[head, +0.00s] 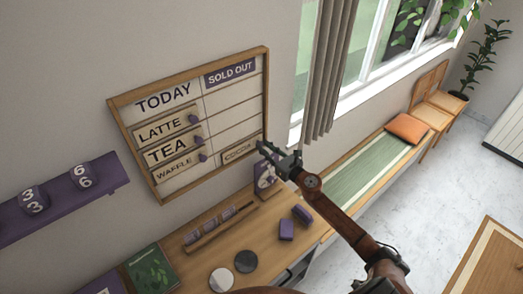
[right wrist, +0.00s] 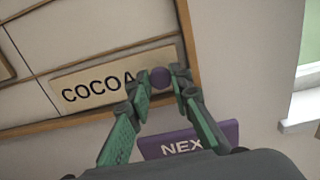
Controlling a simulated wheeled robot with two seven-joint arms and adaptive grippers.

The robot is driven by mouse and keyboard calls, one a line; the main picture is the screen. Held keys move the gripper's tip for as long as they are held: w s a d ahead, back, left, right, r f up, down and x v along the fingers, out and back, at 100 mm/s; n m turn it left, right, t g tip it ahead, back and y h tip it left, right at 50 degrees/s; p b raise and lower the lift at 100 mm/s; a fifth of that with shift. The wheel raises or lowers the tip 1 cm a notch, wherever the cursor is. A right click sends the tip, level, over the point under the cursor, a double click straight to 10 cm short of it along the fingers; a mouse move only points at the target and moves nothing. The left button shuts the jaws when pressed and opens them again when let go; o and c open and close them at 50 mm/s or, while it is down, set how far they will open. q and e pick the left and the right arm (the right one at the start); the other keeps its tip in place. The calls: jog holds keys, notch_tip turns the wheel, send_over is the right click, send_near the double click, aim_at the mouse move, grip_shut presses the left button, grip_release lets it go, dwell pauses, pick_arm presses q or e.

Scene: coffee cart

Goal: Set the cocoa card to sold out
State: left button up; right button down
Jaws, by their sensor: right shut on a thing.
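The menu board (head: 232,108) hangs on the wall with a TODAY column on the left and a SOLD OUT column (head: 231,72) on the right. The cocoa card (head: 238,152) is in the lowest row of the SOLD OUT column, slightly tilted. In the right wrist view the cocoa card (right wrist: 85,85) lies against the board, its purple knob (right wrist: 160,77) between my fingertips. My right gripper (head: 268,152) is shut on that knob; it also shows in the right wrist view (right wrist: 161,84). My left gripper is not in view.
The latte (head: 160,131), tea (head: 167,151) and waffle (head: 174,167) cards sit in the TODAY column. A purple NEXT sign (right wrist: 190,140) is just below the board.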

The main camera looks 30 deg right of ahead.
jog(key=shift+d+r, duration=0.1)
jog(key=shift+d, duration=0.15)
jog(key=c, duration=2)
grip_release()
jog(key=shift+o, duration=1.2)
jog(key=shift+d, duration=0.1)
jog(key=s+d, duration=0.2)
jog(key=s, duration=0.9)
jog(key=shift+s, duration=0.4)
jog(key=shift+a, duration=0.1)
